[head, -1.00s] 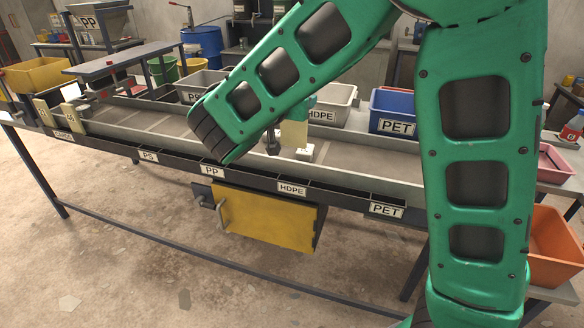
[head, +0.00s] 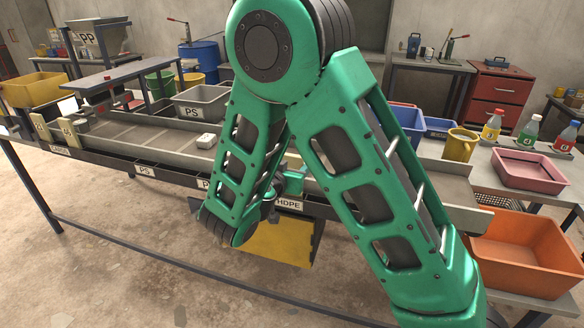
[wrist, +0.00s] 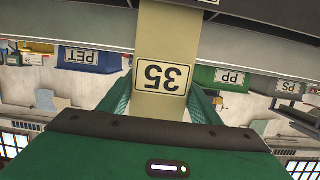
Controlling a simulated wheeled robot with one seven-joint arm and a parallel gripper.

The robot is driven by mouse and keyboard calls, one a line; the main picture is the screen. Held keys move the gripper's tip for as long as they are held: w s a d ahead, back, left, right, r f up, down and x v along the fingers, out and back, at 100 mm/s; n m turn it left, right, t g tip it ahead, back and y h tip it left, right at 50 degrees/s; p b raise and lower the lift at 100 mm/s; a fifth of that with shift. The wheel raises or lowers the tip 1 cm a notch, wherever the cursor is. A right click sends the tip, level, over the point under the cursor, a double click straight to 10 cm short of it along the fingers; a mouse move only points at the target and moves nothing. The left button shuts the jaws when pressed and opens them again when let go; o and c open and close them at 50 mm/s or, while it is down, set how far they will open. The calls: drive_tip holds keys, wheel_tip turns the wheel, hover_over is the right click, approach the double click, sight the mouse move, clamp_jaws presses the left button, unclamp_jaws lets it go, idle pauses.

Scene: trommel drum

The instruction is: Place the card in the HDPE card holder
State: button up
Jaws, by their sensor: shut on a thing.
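My gripper (wrist: 160,92) is shut on a cream card (wrist: 160,45) marked 35, which appears upside down in the wrist view. The card's far end reaches a dark, grey-edged rail at the top of that view; I cannot tell whether it is inside or only in front. In the head view, a small cream part of the card (head: 293,160) shows between my arm links. My gripper (head: 288,184) is mostly hidden there, just above the HDPE label (head: 288,203) on the table's front rail. The holder's opening is hidden by my arm.
A grey PS bin (head: 200,101) stands behind. An orange bin (head: 520,250) and pink tray (head: 530,170) are at right.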

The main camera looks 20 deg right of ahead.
drive_tip(key=shift+f, duration=0.4)
drive_tip(key=o, duration=1.1)
drive_tip(key=shift+c, duration=0.2)
drive_tip(key=v, duration=1.2)
